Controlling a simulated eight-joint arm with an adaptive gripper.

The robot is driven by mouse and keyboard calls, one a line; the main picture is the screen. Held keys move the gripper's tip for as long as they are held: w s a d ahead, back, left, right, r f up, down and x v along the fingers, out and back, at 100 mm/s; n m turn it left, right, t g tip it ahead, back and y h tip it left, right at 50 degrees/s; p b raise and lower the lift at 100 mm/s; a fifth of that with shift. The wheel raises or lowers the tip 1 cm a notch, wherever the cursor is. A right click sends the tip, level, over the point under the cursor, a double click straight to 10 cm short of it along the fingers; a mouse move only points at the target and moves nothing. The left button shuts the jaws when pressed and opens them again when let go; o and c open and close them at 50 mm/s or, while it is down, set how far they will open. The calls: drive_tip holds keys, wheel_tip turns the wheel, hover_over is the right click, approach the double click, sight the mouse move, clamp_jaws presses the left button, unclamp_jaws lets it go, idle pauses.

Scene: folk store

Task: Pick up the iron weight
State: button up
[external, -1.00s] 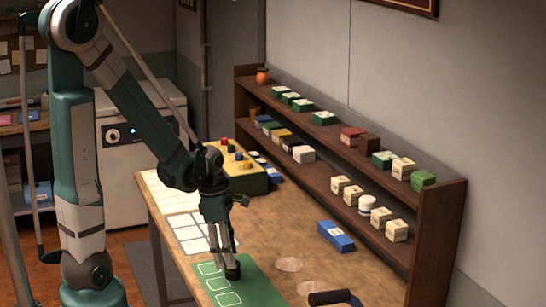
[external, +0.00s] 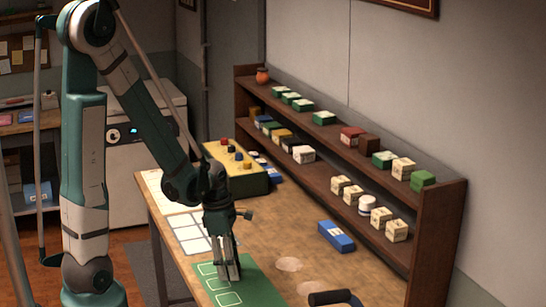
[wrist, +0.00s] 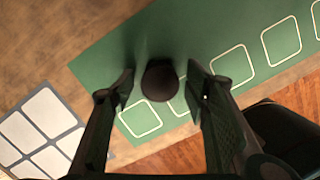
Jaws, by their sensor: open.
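The iron weight (wrist: 160,80) is a small dark, round piece on the green mat (wrist: 210,40) in the wrist view. It sits between the fingertips of my gripper (external: 229,272), which is open with a finger on either side. A gap shows between the weight and each finger, so it does not look gripped. In the external view my gripper points down at the green mat near the table's front, and its fingers largely hide the weight.
White outlined squares mark the mat. A white grid sheet (wrist: 40,135) lies beside it. A blue box (external: 336,236), a dark-handled object (external: 335,297) and a yellow box with coloured knobs (external: 237,170) stand on the table. A shelf of small boxes (external: 425,210) lines the wall.

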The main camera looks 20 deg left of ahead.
drive_tip(key=shift+f, duration=0.5)
drive_tip(key=c, duration=1.4)
drive_tip(key=shift+r, duration=0.25)
drive_tip(key=shift+r+p, duration=1.05)
drive_tip(key=shift+r, duration=3.75)
